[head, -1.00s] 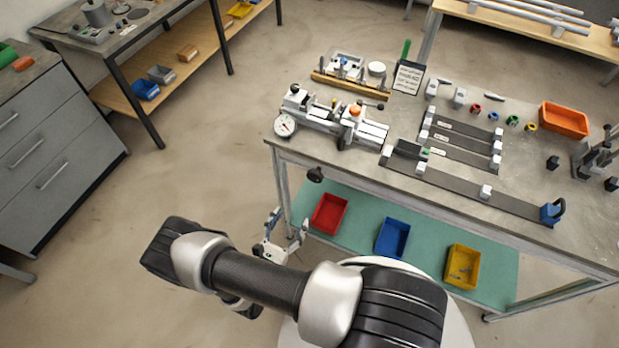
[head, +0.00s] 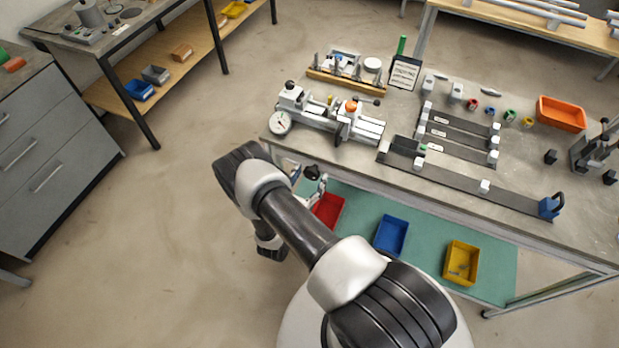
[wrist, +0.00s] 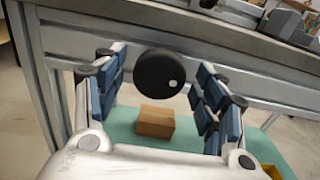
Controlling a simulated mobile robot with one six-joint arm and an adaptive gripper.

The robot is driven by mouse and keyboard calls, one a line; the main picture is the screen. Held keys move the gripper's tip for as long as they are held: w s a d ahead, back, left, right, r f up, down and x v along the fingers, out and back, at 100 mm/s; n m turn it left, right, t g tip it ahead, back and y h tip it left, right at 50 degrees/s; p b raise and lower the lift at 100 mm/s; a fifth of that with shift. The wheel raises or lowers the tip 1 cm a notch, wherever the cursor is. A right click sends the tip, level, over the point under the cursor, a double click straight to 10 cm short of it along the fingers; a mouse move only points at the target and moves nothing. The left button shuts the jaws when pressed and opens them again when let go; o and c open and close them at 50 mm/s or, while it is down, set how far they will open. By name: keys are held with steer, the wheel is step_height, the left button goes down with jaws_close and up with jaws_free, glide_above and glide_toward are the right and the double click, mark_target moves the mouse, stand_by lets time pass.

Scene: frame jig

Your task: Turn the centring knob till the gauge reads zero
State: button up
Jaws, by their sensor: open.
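The centring knob is a round black knob (wrist: 158,72) with a white dot, under the front edge of the workbench. In the wrist view it lies between the two blue-padded fingers of my gripper (wrist: 161,88), with a gap visible on each side. In the head view the knob (head: 312,172) shows just beyond my gripper (head: 309,188), partly covered by it. My gripper is open and holds nothing. The gauge is a white round dial (head: 280,123) at the left end of the grey fixture (head: 335,118) on the bench. Its reading is too small to tell.
The bench edge (head: 440,200) runs just above my gripper. Below, a teal shelf (head: 350,215) holds a red bin (head: 328,210), a blue bin (head: 391,236) and a yellow bin (head: 461,262). A brown block (wrist: 156,122) stands below the knob. Floor left of the bench is clear.

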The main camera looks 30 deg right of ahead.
steer(key=c, duration=1.1)
steer(key=shift+o, duration=0.2)
steer(key=shift+n, duration=0.3)
steer(key=n+b, duration=0.2)
steer(key=n, duration=0.1)
steer(key=shift+f+n+b, duration=0.1)
steer(key=shift+n+b, duration=0.2)
steer(key=n+b, duration=0.2)
steer(key=n, duration=0.3)
steer(key=shift+n, duration=0.3)
steer(key=n+b, duration=0.1)
steer(key=n, duration=0.4)
steer(key=shift+b, duration=0.4)
steer(key=shift+n+b, duration=0.35)
steer(key=shift+n, duration=2.15)
